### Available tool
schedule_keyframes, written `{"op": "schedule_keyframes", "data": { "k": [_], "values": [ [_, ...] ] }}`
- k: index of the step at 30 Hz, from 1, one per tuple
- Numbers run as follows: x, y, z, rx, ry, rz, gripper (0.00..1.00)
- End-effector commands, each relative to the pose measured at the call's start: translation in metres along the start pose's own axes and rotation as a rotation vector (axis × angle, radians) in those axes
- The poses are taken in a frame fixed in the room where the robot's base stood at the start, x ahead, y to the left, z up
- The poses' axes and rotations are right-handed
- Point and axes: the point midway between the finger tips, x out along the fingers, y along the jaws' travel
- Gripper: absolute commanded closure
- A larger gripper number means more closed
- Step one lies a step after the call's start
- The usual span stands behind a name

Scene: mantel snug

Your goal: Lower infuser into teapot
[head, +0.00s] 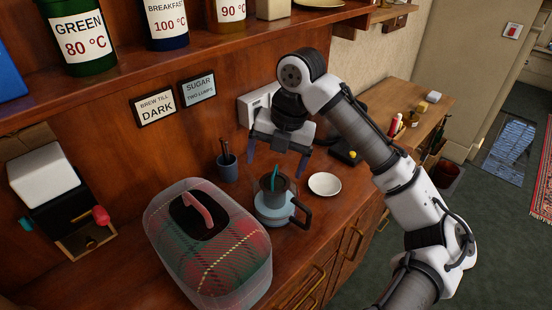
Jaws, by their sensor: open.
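A glass teapot (268,215) with pale blue contents and a dark handle stands on the wooden counter, right of the tartan-covered container. A dark infuser (281,184) with a teal handle sits upright in the teapot's mouth. How deep it sits is hard to tell. My gripper (279,163) is open and empty, pointing down, above and behind the teapot in the picture. Its fingers are apart from the infuser, one on the left and one on the right.
A tartan container (222,262) with a clear outer shell stands close to the teapot's left. A blue cup (228,172) holding utensils is behind it, and a white saucer (324,184) lies to the right. A shelf (180,67) with canisters overhangs the counter.

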Motion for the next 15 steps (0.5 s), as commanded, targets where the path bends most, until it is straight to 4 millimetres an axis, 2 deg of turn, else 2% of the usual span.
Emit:
{"op": "schedule_keyframes", "data": {
  "k": [4,7,15],
  "values": [
    [-0.002,0.0,0.0,0.0,0.0,0.0,0.11],
    [-0.01,0.0,0.001,0.001,-0.002,-0.001,0.11],
    [-0.062,0.0,0.001,0.002,-0.004,-0.003,0.11]
  ]
}}
